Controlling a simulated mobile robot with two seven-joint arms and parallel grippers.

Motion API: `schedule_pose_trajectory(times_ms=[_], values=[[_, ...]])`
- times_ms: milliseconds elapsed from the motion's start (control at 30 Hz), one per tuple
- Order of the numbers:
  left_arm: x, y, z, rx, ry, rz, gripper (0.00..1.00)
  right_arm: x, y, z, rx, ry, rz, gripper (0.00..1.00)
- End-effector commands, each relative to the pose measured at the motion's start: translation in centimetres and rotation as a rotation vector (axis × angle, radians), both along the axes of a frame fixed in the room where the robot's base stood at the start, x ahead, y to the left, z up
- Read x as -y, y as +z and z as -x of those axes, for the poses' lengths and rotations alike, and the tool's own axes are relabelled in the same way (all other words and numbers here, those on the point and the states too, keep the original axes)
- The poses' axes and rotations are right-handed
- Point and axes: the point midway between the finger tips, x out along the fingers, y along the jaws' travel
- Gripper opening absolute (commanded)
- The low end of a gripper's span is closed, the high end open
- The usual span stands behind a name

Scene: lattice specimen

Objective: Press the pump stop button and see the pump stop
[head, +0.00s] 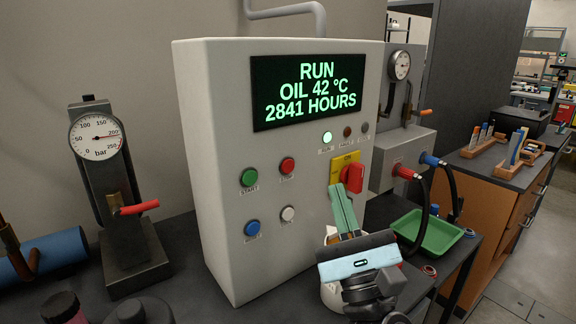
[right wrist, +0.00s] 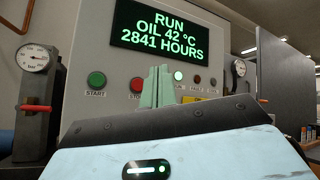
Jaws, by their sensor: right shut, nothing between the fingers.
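The pump's grey control box (head: 215,120) stands on the dark bench. Its display (head: 308,90) reads RUN, OIL 42 °C, 2841 HOURS. The red stop button (head: 287,166) is right of the green START button (head: 249,178). In the right wrist view the red button (right wrist: 136,85) shows just left of my fingers. My right gripper (head: 338,190) is shut and empty, its green fingers pointing up in front of the panel, right of and below the red button and apart from it. The fingers also show in the right wrist view (right wrist: 157,75). My left gripper is out of view.
The green run lamp (head: 327,137) is lit. A red rotary switch (head: 353,178) on a yellow plate sits close to my fingertips. Blue (head: 252,229) and white (head: 288,214) buttons are below. A gauge stand (head: 130,235) is left, a green tray (head: 428,232) right.

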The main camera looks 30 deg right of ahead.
Motion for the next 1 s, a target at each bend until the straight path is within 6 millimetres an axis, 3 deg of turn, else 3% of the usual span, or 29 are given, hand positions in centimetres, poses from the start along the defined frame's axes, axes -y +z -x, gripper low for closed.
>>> schedule_pose_trajectory(times_ms=[367,800,1000], values=[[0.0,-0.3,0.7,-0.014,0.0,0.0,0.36,-0.1,-0.1,-1.2,-0.001,-0.001,0.002,0.0],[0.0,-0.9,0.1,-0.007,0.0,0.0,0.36,-0.6,-0.1,-6.6,-0.002,0.0,0.002,0.0],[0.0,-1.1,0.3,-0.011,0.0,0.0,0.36,-0.7,-0.1,-8.2,-0.002,-0.002,0.004,0.0]])
